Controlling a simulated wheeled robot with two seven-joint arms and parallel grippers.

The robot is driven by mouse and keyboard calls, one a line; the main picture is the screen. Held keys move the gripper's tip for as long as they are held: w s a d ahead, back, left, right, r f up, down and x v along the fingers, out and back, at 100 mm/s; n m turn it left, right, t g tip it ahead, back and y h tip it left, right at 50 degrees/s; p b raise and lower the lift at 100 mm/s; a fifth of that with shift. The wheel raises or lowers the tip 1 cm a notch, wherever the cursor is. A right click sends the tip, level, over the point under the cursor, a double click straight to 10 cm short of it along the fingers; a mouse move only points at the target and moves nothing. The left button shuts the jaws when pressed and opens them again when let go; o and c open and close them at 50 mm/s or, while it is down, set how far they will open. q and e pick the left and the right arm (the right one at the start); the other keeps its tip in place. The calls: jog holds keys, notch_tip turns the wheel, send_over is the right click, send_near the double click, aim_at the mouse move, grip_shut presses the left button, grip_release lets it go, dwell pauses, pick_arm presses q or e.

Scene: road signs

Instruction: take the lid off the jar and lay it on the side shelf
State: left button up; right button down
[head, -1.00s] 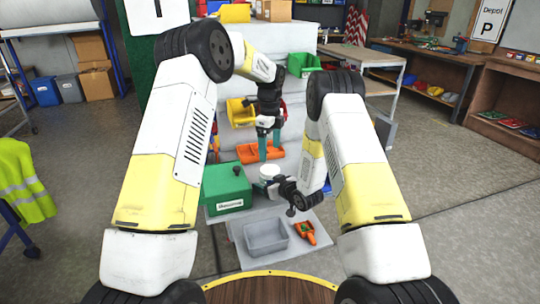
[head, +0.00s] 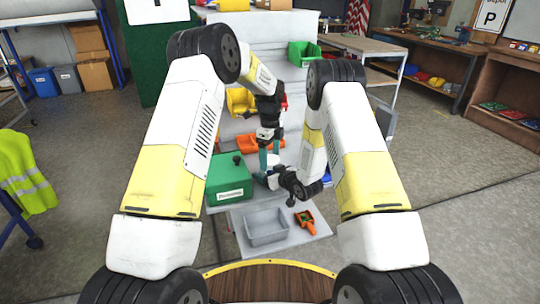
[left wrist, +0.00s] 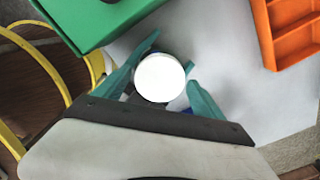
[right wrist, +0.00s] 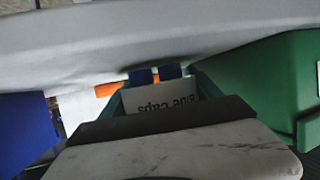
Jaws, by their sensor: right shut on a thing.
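The jar's round white lid (left wrist: 160,78) lies between the two teal fingers of my left gripper (head: 270,156) in the left wrist view. Those fingers are spread on either side of the lid; contact is not clear. The jar (right wrist: 160,96), with an upside-down "Blue caps" label, stands between the fingers of my right gripper (right wrist: 158,92), which is shut on it. In the head view, my left gripper points down from above and my right gripper (head: 270,181) comes in from the right; the jar is mostly hidden there.
A green box (head: 229,180) with a dark knob stands just left of the jar. A grey bin (head: 265,226) and an orange scoop (head: 305,220) are on the low light-grey shelf (head: 292,240) in front. An orange tray (left wrist: 292,32) lies behind. A green bin (head: 303,54) is higher up.

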pick_arm(q)
jog(key=c, duration=1.2)
jog(key=n, duration=0.3)
jog(key=shift+c, duration=0.3)
jog(key=o, duration=1.6)
jog(key=shift+c, duration=0.2)
jog(key=shift+r, duration=2.35)
jog(key=shift+c, duration=0.4)
notch_tip(320, 180, up, 3)
jog(key=m, duration=0.2)
jog(key=shift+m, duration=0.4)
jog(key=shift+f, duration=3.85)
